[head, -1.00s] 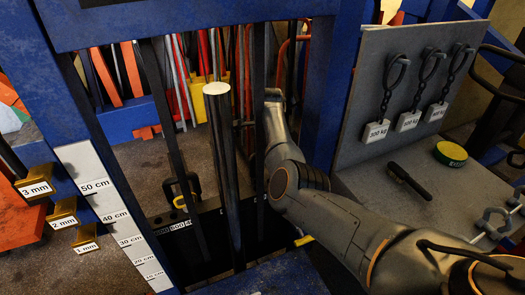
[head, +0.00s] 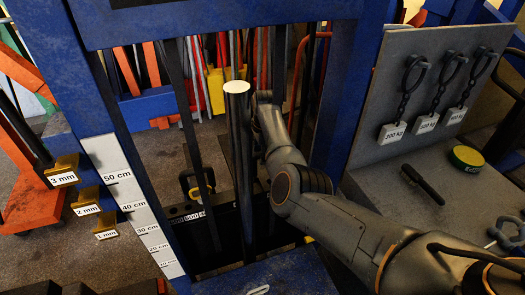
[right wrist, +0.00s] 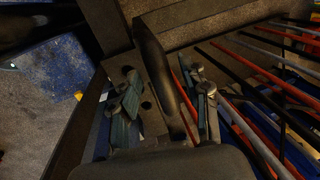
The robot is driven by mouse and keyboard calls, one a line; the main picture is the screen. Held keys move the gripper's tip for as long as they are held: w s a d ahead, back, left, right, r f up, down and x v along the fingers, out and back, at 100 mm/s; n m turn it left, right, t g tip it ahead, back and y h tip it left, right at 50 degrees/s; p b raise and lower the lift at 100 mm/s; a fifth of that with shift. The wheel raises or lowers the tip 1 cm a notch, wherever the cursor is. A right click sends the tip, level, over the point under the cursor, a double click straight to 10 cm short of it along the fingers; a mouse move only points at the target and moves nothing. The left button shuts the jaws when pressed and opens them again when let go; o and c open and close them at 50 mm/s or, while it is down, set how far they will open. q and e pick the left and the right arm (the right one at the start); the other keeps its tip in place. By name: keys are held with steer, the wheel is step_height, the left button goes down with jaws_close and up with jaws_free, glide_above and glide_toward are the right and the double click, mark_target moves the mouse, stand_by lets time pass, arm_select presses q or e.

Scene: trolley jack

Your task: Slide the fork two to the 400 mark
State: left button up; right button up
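A dark beam (head: 222,222) with white number labels lies low behind the blue frame; "500" and "600" are partly legible. A black loop-shaped piece with a yellow part (head: 197,187) stands at this beam. I cannot tell which piece is fork two, and the 400 label is not legible. My right arm reaches in behind the round upright post; its gripper is mostly hidden in the head view. In the right wrist view my right gripper (right wrist: 165,85) has its teal-padded fingers spread, with a dark rounded bar (right wrist: 157,60) showing between them. Contact is unclear. My left gripper is out of view.
A blue press frame (head: 345,95) and the round post (head: 238,150) stand close to my arm. A centimetre scale (head: 132,200) is on the left leg. A grey board (head: 385,80) with hanging weights is at right. Coloured rods (right wrist: 262,130) crowd the wrist view's right side.

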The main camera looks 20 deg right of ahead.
steer(key=shift+d, duration=0.1)
steer(key=shift+s+d+r, duration=0.1)
steer(key=shift+d+r, duration=0.1)
steer(key=shift+r, duration=0.35)
step_height(320, 180, up, 11)
steer(key=s, duration=0.2)
steer(key=shift+a+f, duration=0.15)
steer(key=shift+a, duration=0.2)
